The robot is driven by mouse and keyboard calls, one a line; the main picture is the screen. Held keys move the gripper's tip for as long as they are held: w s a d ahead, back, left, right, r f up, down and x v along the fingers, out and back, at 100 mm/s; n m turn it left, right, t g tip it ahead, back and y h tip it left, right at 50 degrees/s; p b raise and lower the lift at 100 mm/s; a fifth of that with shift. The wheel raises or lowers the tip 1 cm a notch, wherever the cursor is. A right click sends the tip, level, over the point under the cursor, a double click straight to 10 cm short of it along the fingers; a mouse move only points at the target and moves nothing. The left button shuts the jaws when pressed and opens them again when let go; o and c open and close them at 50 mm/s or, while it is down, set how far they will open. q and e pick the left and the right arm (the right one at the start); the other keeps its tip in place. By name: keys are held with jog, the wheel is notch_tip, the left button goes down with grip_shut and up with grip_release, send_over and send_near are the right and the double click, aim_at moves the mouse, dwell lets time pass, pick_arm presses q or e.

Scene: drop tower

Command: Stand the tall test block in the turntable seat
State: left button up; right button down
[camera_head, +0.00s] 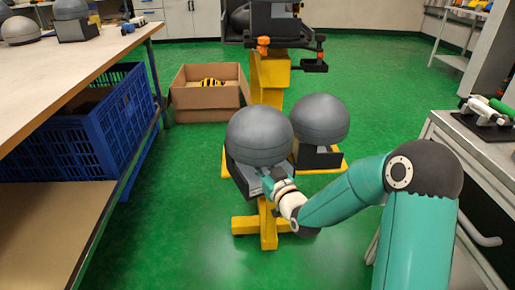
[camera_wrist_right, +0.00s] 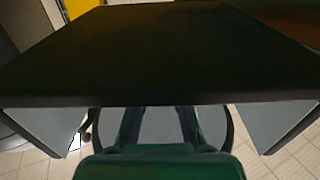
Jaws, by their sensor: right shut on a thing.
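My right gripper (camera_head: 272,183) reaches in from the right and is shut at the front of a dark block with a big grey dome (camera_head: 258,135) on top. In the right wrist view, a wide dark face (camera_wrist_right: 160,55) fills the upper part, and the fingers (camera_wrist_right: 160,125) meet a grey part below its edge. The block is over a yellow cross-shaped foot (camera_head: 268,232); I cannot tell whether it touches a seat there. I cannot pick out the tall test block or turntable seat for certain. My left gripper is not in view.
A second grey dome (camera_head: 320,118) on a block stands close behind, on a yellow base (camera_head: 330,165). A yellow column (camera_head: 268,75) with a dark carriage (camera_head: 275,20) rises behind. A workbench (camera_head: 70,65) and blue crate (camera_head: 80,150) are left; a cabinet (camera_head: 480,160) is right.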

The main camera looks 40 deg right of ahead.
jog(key=s+a, duration=0.1)
jog(key=s, duration=0.1)
jog(key=s+a, duration=0.1)
jog(key=s, duration=0.1)
jog(key=shift+a+r, duration=0.15)
jog(key=shift+a, duration=0.05)
jog(key=shift+s+a+r, duration=0.1)
jog(key=shift+s+a, duration=0.05)
jog(key=shift+a, duration=0.1)
jog(key=w+a+f+n+y+p, duration=0.1)
jog(key=w+a+f+y, duration=0.1)
jog(key=a+f, duration=0.6)
jog(key=w+a+f+n+y+p, duration=0.2)
jog(key=a+f, duration=0.5)
jog(key=a, duration=0.1)
jog(key=s+d+r+m+h+p, duration=0.1)
jog(key=s+r+p, duration=0.2)
jog(key=r+p, duration=3.4)
notch_tip(320, 180, up, 5)
jog(key=shift+s+d+f+p, duration=0.15)
jog(key=shift+p, duration=0.25)
